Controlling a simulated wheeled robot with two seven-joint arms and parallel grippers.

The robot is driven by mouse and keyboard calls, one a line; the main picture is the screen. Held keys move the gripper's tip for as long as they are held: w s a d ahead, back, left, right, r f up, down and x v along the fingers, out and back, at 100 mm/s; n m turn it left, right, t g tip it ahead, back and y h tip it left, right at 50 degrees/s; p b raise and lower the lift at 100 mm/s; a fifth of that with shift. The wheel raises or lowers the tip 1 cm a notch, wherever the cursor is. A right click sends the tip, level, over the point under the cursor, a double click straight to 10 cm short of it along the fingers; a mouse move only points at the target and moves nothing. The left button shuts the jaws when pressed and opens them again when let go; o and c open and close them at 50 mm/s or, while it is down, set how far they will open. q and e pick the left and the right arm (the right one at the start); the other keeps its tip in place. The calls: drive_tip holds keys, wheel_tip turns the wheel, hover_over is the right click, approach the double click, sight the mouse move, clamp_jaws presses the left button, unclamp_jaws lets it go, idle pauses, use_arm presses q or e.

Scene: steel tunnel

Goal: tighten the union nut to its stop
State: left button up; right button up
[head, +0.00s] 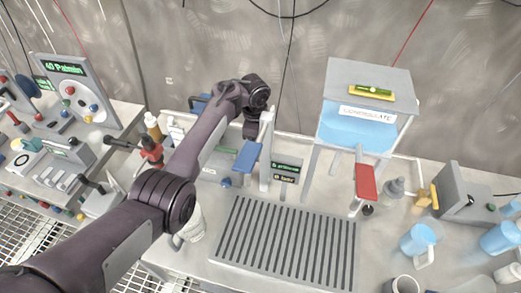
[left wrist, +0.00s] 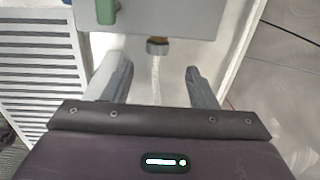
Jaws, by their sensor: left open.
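A pale hose (left wrist: 156,82) runs from the nut toward my gripper. My left gripper (left wrist: 160,76) is open, with one finger on each side of the hose. The nut appears beyond the fingertips, roughly between them, and the fingers do not visibly touch it. In the head view my left arm reaches across the bench to a white upright; I cannot make out the nut there. My right gripper is not in view.
A slotted drain grate (head: 287,243) lies at the bench front. A blue lever (head: 247,157) and a red lever (head: 365,182) stick out nearby. A condensate tank (head: 357,130) stands behind.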

use_arm(q)
wheel_tip(320, 180, down, 7)
drive_tip(key=shift+w+f+b, duration=0.1)
drive_tip(key=shift+f+b, duration=0.05)
drive_tip(key=shift+b, duration=0.6)
drive_tip(key=shift+w+f, duration=0.1)
drive_tip(key=shift+f, duration=0.35)
drive_tip(key=c, duration=1)
drive_tip(key=shift+o, duration=0.2)
drive_tip(key=g+b, duration=0.1)
drive_tip(key=b, duration=0.7)
drive_tip(key=g+b, duration=0.1)
drive_tip(key=b, duration=0.7)
drive_tip(key=shift+w+f+g+y, duration=0.2)
drive_tip(key=shift+w+g+y, duration=0.1)
drive_tip(key=shift+r+b, duration=0.1)
drive_tip(key=shift+b, duration=0.3)
drive_tip(key=shift+r, duration=0.15)
drive_tip(key=shift+d, duration=0.1)
